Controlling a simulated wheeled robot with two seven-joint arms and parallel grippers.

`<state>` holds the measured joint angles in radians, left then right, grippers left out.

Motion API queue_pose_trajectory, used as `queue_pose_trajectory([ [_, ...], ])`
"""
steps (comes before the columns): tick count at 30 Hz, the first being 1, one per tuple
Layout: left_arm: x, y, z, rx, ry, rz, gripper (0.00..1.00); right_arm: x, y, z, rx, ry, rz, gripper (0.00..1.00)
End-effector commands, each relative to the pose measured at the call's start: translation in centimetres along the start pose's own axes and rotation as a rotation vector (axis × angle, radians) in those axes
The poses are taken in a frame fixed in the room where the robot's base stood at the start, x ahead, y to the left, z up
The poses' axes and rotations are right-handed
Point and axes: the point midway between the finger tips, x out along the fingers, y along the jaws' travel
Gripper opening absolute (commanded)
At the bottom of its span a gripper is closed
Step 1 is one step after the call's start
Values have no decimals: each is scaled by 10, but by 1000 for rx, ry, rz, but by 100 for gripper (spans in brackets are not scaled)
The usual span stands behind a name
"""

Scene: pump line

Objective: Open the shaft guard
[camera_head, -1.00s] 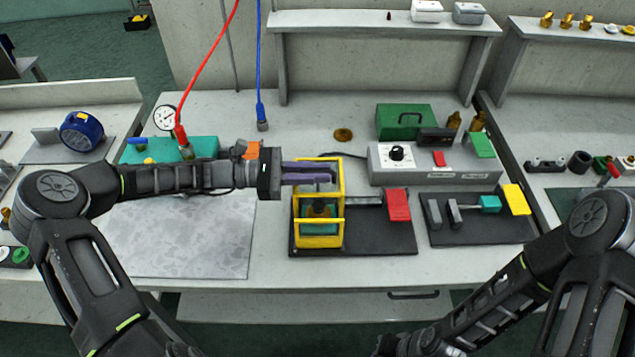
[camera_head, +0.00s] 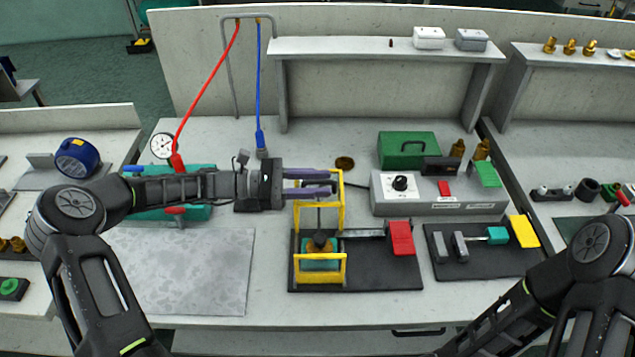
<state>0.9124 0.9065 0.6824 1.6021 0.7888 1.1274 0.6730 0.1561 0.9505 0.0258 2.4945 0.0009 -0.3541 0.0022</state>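The shaft guard is a yellow frame (camera_head: 342,215) on a black base plate (camera_head: 378,272) in the middle of the table. Its upper part stands up at the back, and a lower yellow bar (camera_head: 320,283) crosses in front of a teal block (camera_head: 319,262) with a brass part on top. My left gripper (camera_head: 333,182) reaches in from the left. Its purple fingers lie at the upper part of the frame, with their tips by the right-hand upright. Whether they are closed on it is unclear.
A red block (camera_head: 401,238) stands at the right of the base plate. A grey control box (camera_head: 438,194) is behind it, and a plate with a teal piece and yellow flag (camera_head: 524,231) is to the right. A bare grey sheet (camera_head: 180,270) lies at left.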

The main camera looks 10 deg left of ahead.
Motion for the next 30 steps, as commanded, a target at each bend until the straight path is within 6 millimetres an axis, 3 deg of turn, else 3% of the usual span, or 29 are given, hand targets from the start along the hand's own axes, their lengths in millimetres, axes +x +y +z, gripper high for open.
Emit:
queue_pose_trajectory([
  [8, -12, 0, -2, 0, 1, 2, 32, 3, 1, 0, -1, 1, -1, 0],
  [21, -74, 0, -1, 1, 1, 2, 32, 16, 5, -1, -3, 3, -4, 0],
  [30, -78, 0, 0, 0, 0, 0, 32, 16, 5, -1, -3, 4, -3, 0],
])
